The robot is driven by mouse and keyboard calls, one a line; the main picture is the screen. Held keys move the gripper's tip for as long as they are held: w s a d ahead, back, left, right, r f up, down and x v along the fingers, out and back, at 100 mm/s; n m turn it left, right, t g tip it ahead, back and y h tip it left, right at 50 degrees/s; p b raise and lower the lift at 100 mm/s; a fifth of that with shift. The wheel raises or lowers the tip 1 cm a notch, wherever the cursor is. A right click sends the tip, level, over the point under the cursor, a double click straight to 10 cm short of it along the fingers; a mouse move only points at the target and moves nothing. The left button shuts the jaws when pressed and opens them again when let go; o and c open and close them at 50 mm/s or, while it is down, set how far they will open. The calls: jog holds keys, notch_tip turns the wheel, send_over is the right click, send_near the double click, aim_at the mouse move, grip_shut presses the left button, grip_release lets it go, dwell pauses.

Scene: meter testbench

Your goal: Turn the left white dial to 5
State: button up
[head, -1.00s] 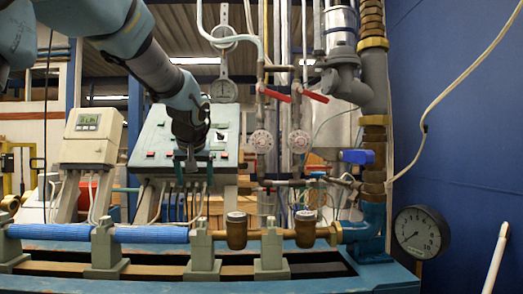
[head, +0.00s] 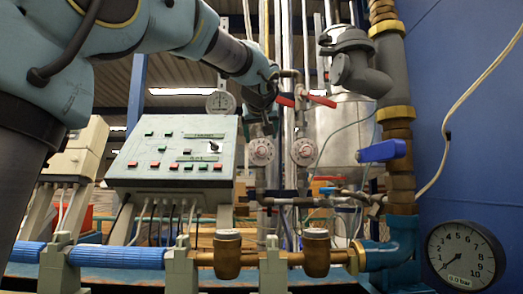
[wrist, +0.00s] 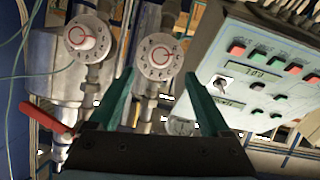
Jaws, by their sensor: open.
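The left white dial (head: 260,151) is a round numbered knob on a vertical pipe, right of the control panel. The right white dial (head: 303,151) sits beside it. My gripper (head: 266,126) is just above the left dial in the head view. In the wrist view, which looks upside down, my green fingers (wrist: 158,78) are spread apart and empty. The left dial (wrist: 158,56) shows between and beyond their tips, with a red ring mark at its centre. The right dial (wrist: 87,37) lies left of the fingers there. The dial's exact setting is too small to read.
A sloped control panel (head: 172,158) with buttons stands left of the dials. Red lever handles (head: 322,100) sit above the dials, close to my gripper. A blue valve handle (head: 381,151) and a pressure gauge (head: 466,255) are at the right.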

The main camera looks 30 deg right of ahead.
aim_at(262, 149)
jog(key=p+x, duration=0.2)
jog(key=x, duration=0.6)
grip_shut()
dwell(0.5)
